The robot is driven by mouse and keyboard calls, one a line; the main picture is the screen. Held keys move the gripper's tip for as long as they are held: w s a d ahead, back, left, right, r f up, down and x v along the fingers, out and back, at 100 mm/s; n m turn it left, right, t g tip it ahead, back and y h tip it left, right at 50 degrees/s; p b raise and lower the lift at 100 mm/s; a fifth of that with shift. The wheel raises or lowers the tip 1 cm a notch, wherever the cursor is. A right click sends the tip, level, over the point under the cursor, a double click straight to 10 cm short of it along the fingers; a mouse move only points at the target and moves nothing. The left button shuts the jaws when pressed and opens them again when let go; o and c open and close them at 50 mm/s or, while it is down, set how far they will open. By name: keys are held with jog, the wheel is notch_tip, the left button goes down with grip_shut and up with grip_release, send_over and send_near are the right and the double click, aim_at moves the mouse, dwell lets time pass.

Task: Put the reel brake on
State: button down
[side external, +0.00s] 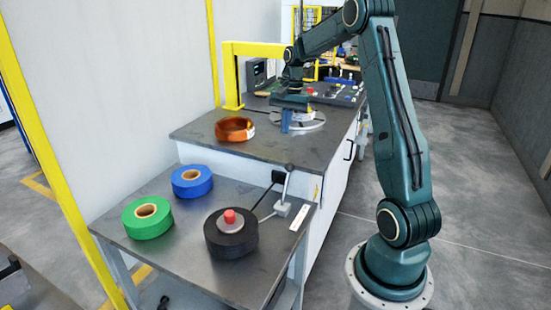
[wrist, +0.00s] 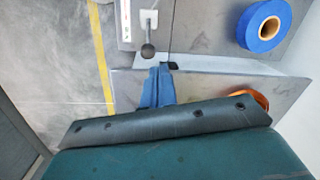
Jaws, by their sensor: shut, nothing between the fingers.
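The reel brake appears to be the lever (side external: 286,188) with a dark ball knob, standing roughly upright on a small pale block (side external: 283,209) at the lower table's right side. In the wrist view its knob (wrist: 148,50) and block (wrist: 150,17) show at the top, beyond my fingertips. The black reel (side external: 231,241), with a red knob (side external: 230,216) at its centre, sits left of the lever. My gripper (side external: 286,128) has blue fingers, shut and empty, over the rear bench beside a grey disc, well apart from the lever. The fingers (wrist: 158,86) also show in the wrist view.
A blue roll (side external: 192,181) and a green roll (side external: 147,218) lie on the lower table (side external: 190,275). An orange coil (side external: 235,129) lies on the higher bench (side external: 265,148). The grey disc (side external: 312,122) is partly hidden by my gripper. A yellow post (side external: 232,80) stands behind.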

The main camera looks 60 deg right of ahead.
jog(key=s+d+f+m, duration=0.1)
jog(key=d+f+m, duration=0.1)
jog(key=d+f, duration=0.2)
jog(key=shift+s+d+f+y, duration=0.2)
jog(key=shift+d+f+y, duration=0.15)
jog(key=shift+d, duration=0.45)
jog(key=shift+f, duration=0.1)
notch_tip(320, 180, down, 10)
jog(key=a, duration=0.1)
jog(key=shift+w+a, duration=0.25)
jog(key=shift+a, duration=0.05)
jog(key=shift+a+r, duration=0.15)
jog(key=shift+r, duration=0.1)
